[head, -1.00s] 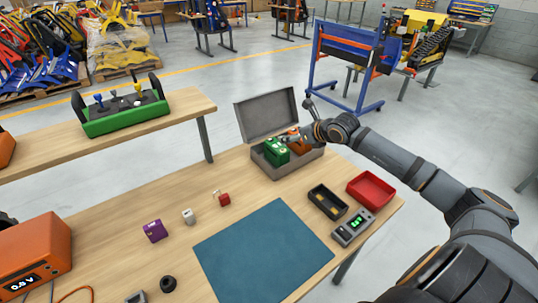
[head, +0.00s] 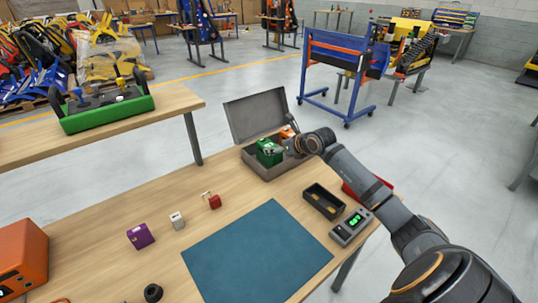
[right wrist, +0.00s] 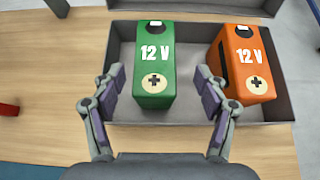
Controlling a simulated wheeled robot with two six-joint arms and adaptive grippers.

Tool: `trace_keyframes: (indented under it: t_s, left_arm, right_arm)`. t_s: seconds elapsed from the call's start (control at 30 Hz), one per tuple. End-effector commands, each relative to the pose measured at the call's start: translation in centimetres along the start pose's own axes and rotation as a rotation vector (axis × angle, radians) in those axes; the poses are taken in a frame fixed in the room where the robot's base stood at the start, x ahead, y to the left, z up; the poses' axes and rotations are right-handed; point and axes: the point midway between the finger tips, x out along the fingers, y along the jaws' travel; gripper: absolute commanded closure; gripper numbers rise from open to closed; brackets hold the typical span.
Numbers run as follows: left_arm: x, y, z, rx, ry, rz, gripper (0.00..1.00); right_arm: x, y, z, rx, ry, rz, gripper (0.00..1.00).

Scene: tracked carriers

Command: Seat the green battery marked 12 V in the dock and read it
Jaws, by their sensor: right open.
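The green battery (head: 268,152), marked 12 V, stands in an open grey case (head: 266,172) at the back of the table. It also shows in the right wrist view (right wrist: 154,65), its plus mark facing up. My right gripper (right wrist: 160,85) is open, its fingers apart on either side of the battery's near end, with gaps at both sides. In the head view my right gripper (head: 284,148) is at the case and partly hides its contents. A black open tray (head: 323,202), possibly the dock, sits beside a grey meter (head: 350,228) with a lit green display. My left gripper is not seen.
An orange 12 V battery (right wrist: 243,65) stands right of the green one in the case. A red bin (head: 350,190) is partly behind my arm.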

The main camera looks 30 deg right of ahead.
Motion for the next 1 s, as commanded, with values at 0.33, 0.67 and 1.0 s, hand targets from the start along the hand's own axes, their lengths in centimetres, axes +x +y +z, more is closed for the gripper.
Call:
trace_keyframes:
  t_s: [0.33,0.67,1.0]
  left_arm:
    - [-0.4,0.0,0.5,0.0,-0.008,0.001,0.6]
    - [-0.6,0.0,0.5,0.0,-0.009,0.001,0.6]
    - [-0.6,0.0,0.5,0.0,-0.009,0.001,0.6]
  right_arm:
    - [2.1,0.5,-0.1,0.006,0.0,0.005,0.26]
    - [5.8,0.6,-0.4,-0.001,0.001,0.002,0.26]
    - [5.8,0.6,-0.4,-0.001,0.001,0.001,0.52]
